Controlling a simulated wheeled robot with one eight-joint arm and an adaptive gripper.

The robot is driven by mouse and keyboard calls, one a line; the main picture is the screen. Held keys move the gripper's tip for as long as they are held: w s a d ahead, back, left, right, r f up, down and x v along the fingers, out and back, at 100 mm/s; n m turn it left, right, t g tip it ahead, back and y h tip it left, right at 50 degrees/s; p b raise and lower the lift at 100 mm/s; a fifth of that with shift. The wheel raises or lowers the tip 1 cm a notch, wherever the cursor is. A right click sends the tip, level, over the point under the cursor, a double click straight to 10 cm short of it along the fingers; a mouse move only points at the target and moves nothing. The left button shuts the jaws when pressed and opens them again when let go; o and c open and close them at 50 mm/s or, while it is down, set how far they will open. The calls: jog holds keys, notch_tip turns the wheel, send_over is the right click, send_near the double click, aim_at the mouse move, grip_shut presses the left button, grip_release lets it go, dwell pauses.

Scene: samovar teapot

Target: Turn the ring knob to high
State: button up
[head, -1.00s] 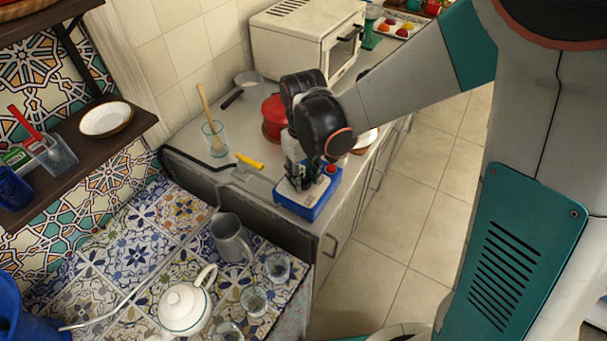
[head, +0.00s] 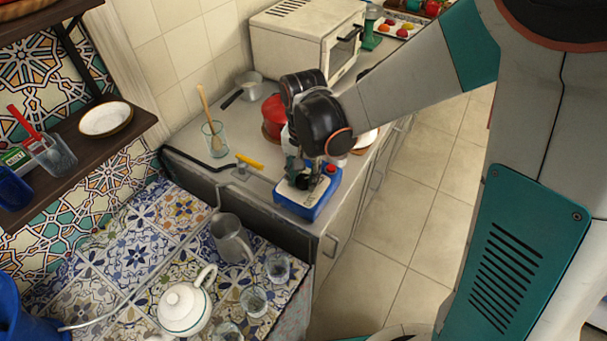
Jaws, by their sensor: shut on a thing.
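A blue box with a pale top (head: 324,195) stands on the grey counter's near end. The ring knob on its top is mostly hidden by my fingers, so I cannot read its setting. My gripper (head: 303,181) points down onto the box's top and is shut on the knob, as far as the view shows. A small red part (head: 331,169) shows at the box's back right corner.
A red pot (head: 273,118), a glass with a wooden spoon (head: 214,138) and a yellow-handled tool (head: 249,161) are on the counter. A white teapot (head: 184,309), a grey jug (head: 231,239) and glasses stand on the tiled surface in front.

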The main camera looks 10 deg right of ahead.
jog(key=shift+m, duration=1.1)
jog(key=o, duration=1.1)
